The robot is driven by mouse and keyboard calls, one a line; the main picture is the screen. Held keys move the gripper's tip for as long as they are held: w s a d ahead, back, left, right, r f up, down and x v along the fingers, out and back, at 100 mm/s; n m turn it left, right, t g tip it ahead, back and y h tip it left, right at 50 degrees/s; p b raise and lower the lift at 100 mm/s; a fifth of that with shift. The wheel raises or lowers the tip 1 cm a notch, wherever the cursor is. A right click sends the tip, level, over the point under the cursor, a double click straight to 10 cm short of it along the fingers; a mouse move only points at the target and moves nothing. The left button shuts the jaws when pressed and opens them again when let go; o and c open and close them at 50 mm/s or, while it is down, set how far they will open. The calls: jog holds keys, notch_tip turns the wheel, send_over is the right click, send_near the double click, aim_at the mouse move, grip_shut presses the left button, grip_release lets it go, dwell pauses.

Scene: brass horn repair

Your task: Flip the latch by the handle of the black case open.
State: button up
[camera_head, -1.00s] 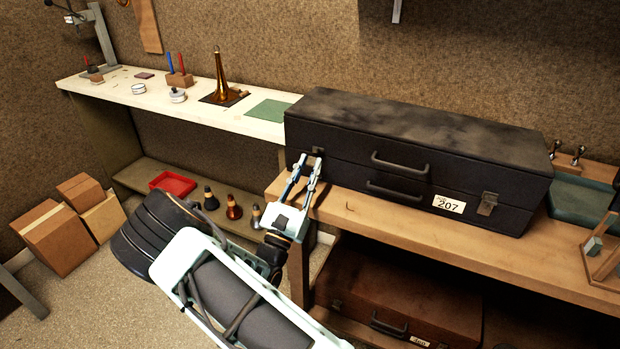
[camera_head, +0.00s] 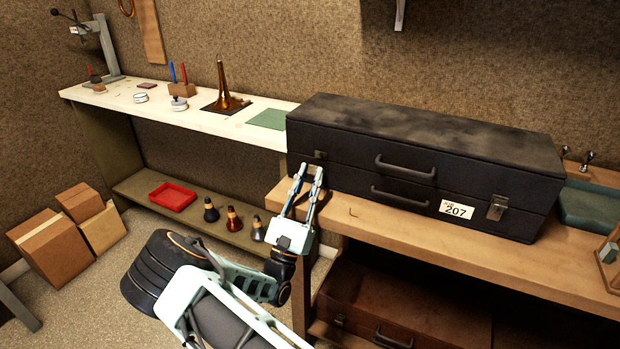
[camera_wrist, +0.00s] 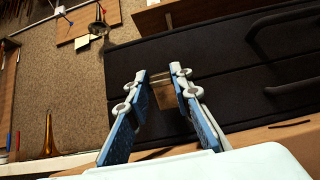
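The black case (camera_head: 420,165) lies shut on the wooden bench, with two dark handles, (camera_head: 405,168) and (camera_head: 400,197), on its front. One metal latch (camera_head: 319,155) is at the front's left end; another latch (camera_head: 497,207) is at the right, beside the white 207 label. My gripper (camera_head: 310,168) is open, its fingertips just below and in front of the left latch. In the wrist view, the gripper (camera_wrist: 158,73) has a gap between its fingers, and a brownish metal piece (camera_wrist: 165,97), apparently that latch, shows there. Whether the fingers touch it, I cannot tell.
The wooden bench (camera_head: 375,228) runs under the case, with a brown case (camera_head: 400,300) on the shelf below. A pale bench (camera_head: 215,119) with a brass horn bell (camera_head: 222,90) stands left. A green tray (camera_head: 590,205) is right of the case.

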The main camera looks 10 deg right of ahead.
jog(key=o, duration=0.4)
jog(key=v, duration=1.2)
